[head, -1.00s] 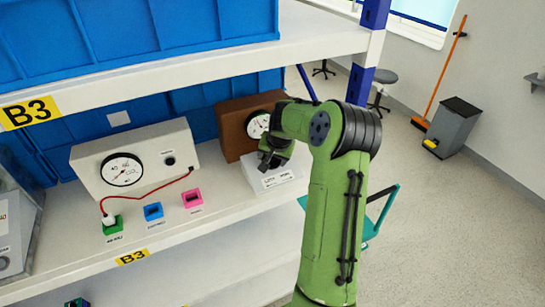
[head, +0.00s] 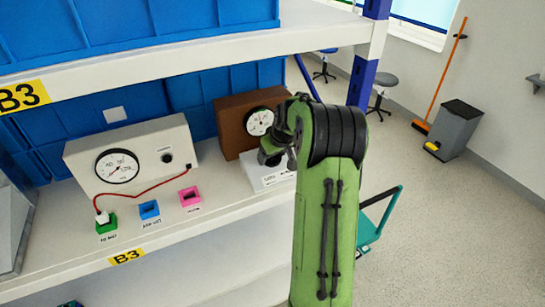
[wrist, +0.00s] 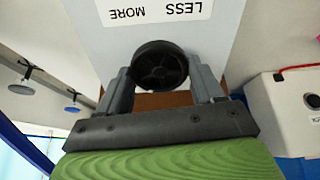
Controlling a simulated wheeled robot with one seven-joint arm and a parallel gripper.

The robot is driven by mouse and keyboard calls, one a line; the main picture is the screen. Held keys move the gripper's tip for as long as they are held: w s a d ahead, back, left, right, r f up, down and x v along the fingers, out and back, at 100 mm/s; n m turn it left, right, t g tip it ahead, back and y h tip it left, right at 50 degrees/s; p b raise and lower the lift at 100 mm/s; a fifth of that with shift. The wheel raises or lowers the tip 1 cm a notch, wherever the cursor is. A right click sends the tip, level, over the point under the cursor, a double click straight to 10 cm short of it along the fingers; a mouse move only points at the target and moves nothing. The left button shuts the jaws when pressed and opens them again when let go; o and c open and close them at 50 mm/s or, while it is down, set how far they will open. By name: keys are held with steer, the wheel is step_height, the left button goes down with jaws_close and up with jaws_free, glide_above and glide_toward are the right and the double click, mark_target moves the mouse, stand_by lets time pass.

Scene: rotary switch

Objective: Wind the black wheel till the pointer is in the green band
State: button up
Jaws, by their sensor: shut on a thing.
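The black wheel (wrist: 159,66) shows in the wrist view on a white box (wrist: 245,14) marked LESS and MORE. My gripper (wrist: 162,84) has one grey finger on each side of the wheel and is shut on it. In the head view my gripper (head: 272,157) is at the white box (head: 262,183), and the wheel is hidden there by the gripper and arm. A round gauge (head: 260,122) is on the brown box (head: 231,137) behind. Its dial is too small to read the pointer against a green band for sure.
A cream box (head: 133,155) with another dial (head: 117,166) stands left on the shelf. A red cable (head: 150,193) runs from it to a green socket (head: 107,226). Blue (head: 149,209) and pink (head: 190,197) sockets are beside it. The upper shelf (head: 200,57) is overhead.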

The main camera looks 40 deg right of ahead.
steer(key=n+b, duration=0.1)
steer(key=n, duration=0.4)
steer(key=shift+n+b, duration=0.35)
steer(key=shift+n, duration=0.05)
steer(key=shift+n+y+b, duration=0.4)
steer(key=shift+n+b, duration=0.1)
steer(key=shift+n, duration=1.5)
steer(key=o, duration=1)
steer(key=shift+o, duration=0.2)
steer(key=p+v, duration=0.2)
steer(key=v, duration=1.3)
steer(key=shift+r, duration=0.4)
